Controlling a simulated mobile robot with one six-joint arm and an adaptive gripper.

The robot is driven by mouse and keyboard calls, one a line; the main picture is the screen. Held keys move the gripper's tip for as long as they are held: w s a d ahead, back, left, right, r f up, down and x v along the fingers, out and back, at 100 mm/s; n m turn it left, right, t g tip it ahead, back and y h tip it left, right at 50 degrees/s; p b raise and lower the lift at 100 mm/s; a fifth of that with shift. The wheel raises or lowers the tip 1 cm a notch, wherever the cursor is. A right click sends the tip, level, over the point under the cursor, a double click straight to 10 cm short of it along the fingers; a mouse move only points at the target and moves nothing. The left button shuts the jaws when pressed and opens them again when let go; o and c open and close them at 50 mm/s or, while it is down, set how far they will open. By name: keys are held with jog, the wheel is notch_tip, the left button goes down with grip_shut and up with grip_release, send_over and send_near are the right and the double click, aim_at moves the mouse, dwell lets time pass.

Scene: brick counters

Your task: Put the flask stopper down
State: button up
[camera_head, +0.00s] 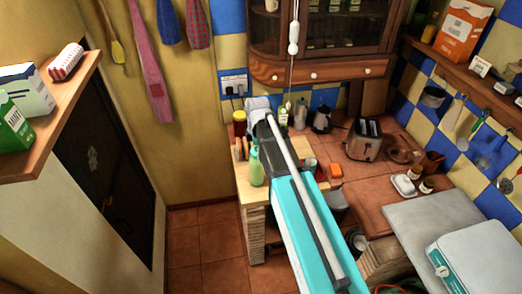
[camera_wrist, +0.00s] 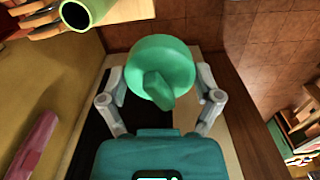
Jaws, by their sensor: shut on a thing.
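The green stopper (camera_wrist: 160,70), with a round top and a raised ridge, is in the wrist view. My gripper (camera_wrist: 161,92) is shut on it, one grey finger at each side. The stopper is held in the air, apart from any surface in that view. A green open-topped container (camera_wrist: 97,10) with a dark mouth, perhaps the flask, stands at the upper left of the wrist view. In the head view my arm reaches toward the wooden counter (camera_head: 250,191); the stopper and fingertips cannot be made out there.
A light green bottle (camera_head: 257,172) stands near the counter's left front edge, close to my arm. A glass-fronted cabinet (camera_head: 320,70) hangs above. Tiled floor lies left of the counter.

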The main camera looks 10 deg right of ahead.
jog(key=shift+f, duration=0.1)
notch_tip(320, 180, down, 20)
jog(key=b, duration=2)
